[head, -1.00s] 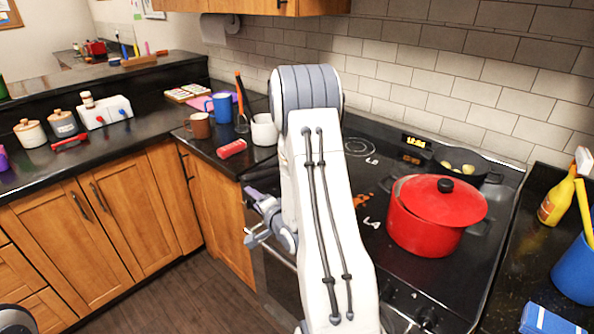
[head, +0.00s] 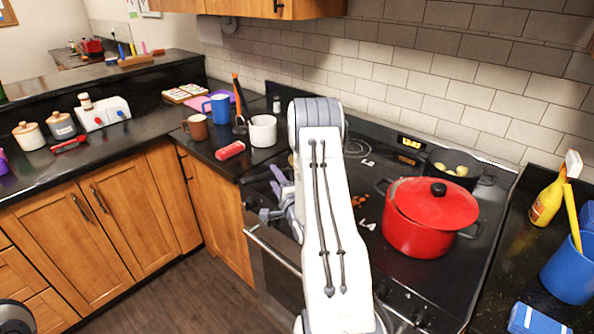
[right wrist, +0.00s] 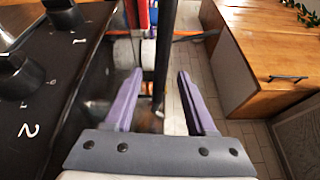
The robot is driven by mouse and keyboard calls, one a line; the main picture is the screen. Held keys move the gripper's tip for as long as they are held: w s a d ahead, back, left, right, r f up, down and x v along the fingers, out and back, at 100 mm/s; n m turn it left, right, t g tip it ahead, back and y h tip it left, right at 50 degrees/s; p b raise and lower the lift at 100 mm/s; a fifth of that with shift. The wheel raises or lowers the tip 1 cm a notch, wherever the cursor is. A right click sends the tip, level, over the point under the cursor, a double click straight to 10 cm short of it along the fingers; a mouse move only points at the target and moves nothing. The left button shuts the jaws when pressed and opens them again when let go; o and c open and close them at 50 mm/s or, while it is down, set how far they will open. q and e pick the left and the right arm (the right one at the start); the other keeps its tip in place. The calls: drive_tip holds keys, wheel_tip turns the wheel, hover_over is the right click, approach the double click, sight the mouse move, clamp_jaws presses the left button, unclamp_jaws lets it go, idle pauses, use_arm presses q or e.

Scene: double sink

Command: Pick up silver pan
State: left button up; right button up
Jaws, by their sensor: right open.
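I cannot make out a silver pan for sure in either view; my right arm hides part of the stove's left side. A dark pan (head: 455,168) with yellowish pieces in it sits at the stove's back right. My right gripper (head: 270,203) is at the stove's front left edge, partly hidden by my arm. In the right wrist view its two purple fingers (right wrist: 160,72) are apart, with nothing gripped. A dark bar (right wrist: 165,40), perhaps the oven handle, runs between them in the picture; I cannot tell how near it is. My left gripper is out of view.
A red lidded pot (head: 425,232) stands on the stove's right side. A white mug (head: 263,132), blue mug (head: 218,110), brown mug (head: 196,127) and red item (head: 230,150) are on the left counter. The oven handle (head: 272,251) juts out in front.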

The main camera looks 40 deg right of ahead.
drive_tip(key=shift+x, duration=1)
drive_tip(key=shift+c, duration=0.3)
clamp_jaws()
drive_tip(key=shift+r, duration=0.1)
idle(0.4)
